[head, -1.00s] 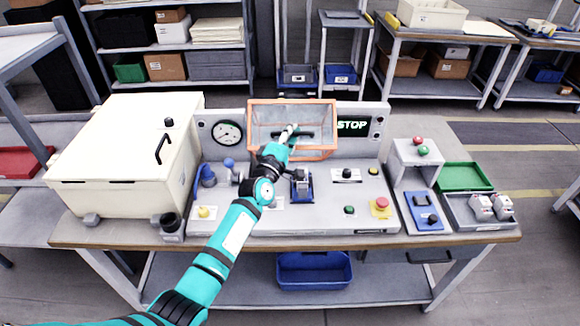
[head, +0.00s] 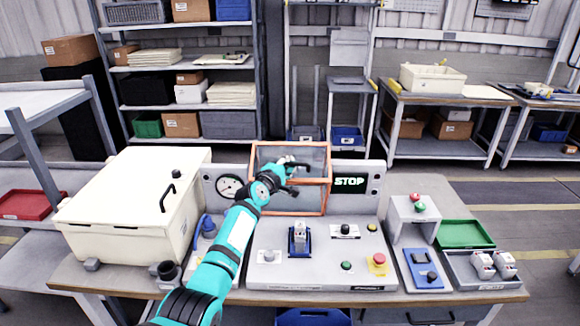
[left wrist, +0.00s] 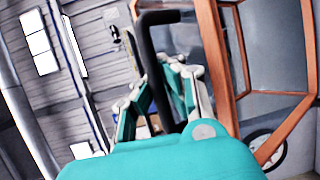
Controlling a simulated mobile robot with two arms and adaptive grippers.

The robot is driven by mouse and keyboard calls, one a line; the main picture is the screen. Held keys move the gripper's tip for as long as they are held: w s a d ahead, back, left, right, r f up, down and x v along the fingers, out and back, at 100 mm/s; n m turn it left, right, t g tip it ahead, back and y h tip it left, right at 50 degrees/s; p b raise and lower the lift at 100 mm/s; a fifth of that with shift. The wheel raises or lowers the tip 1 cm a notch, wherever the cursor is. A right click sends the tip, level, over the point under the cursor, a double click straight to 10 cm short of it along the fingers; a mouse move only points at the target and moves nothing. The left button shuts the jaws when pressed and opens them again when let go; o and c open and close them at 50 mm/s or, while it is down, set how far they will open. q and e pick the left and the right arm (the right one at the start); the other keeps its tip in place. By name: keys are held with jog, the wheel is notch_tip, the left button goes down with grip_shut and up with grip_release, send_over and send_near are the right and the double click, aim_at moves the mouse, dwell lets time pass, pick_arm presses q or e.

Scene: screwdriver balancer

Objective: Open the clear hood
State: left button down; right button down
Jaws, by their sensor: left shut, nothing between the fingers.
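The clear hood (head: 308,198) has an orange frame and stands at the back middle of the grey test station, between a dial and a STOP display. My left gripper (head: 288,170) is shut and holds nothing. It is at the handle; I cannot tell exactly where it touches. The orange frame (left wrist: 214,50) is just to its right in the left wrist view.
A cream box (head: 130,205) with a black handle stands on the left of the bench. The station panel (head: 320,265) carries a blue fixture and several buttons. A green tray (head: 465,233) and a grey tray (head: 455,208) lie at the right.

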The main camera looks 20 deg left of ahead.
pick_arm(q)
jog(key=shift+r, duration=0.3)
jog(key=c, duration=1.7)
grip_release()
jog(key=shift+o, duration=0.4)
jog(key=shift+s, duration=0.15)
pick_arm(e)
jog(key=shift+a, duration=0.2)
pick_arm(q)
jog(key=shift+f, duration=0.1)
jog(key=shift+s, duration=0.5)
jog(key=s+a+r, duration=0.1)
jog(key=s, duration=1)
jog(key=shift+a, duration=0.15)
pick_arm(e)
jog(key=shift+d, duration=0.15)
pick_arm(q)
jog(key=shift+r, duration=0.1)
